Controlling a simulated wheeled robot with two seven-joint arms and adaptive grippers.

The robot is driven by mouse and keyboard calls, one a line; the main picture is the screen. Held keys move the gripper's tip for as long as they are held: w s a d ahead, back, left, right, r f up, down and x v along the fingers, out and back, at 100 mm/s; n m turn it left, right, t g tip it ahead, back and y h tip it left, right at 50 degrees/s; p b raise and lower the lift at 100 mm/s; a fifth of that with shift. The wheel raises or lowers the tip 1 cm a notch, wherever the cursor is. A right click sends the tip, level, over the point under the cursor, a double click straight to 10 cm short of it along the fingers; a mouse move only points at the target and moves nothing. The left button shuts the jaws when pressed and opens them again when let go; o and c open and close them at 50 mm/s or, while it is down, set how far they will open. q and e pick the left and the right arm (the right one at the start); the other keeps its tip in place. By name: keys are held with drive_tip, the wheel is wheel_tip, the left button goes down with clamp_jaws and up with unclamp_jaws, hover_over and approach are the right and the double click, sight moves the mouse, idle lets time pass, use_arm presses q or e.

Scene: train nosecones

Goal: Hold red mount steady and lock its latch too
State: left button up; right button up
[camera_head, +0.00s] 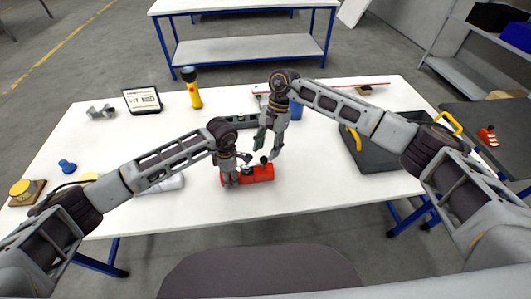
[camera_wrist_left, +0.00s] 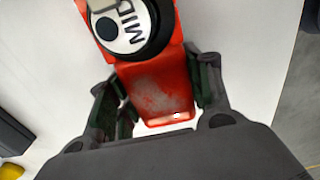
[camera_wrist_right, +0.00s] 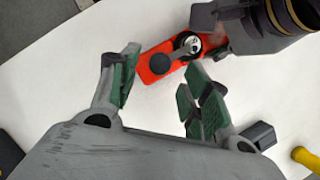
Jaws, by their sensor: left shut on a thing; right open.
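The red mount (camera_head: 264,173) lies on the white table near its front middle. My left gripper (camera_head: 232,181) is shut on its left end. In the right wrist view the red mount (camera_wrist_right: 150,76) carries the dial with a pale lever (camera_wrist_right: 189,45) and a black ball knob (camera_wrist_right: 159,63). My right gripper (camera_wrist_right: 160,72) is open and empty, its fingers just short of the knob. I cannot tell whether the latch is locked.
A black tray (camera_head: 373,158) with yellow handles stands at the right. A yellow flashlight (camera_head: 193,90), a framed sign (camera_head: 142,100) and a grey bracket (camera_head: 101,112) stand at the back left. A blue cup (camera_head: 296,111) is behind my right gripper.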

drive_tip(key=v, duration=0.9)
use_arm(q)
drive_tip(key=o, duration=1.2)
drive_tip(key=shift+r, duration=6)
use_arm(e)
drive_tip(key=shift+f, duration=0.1)
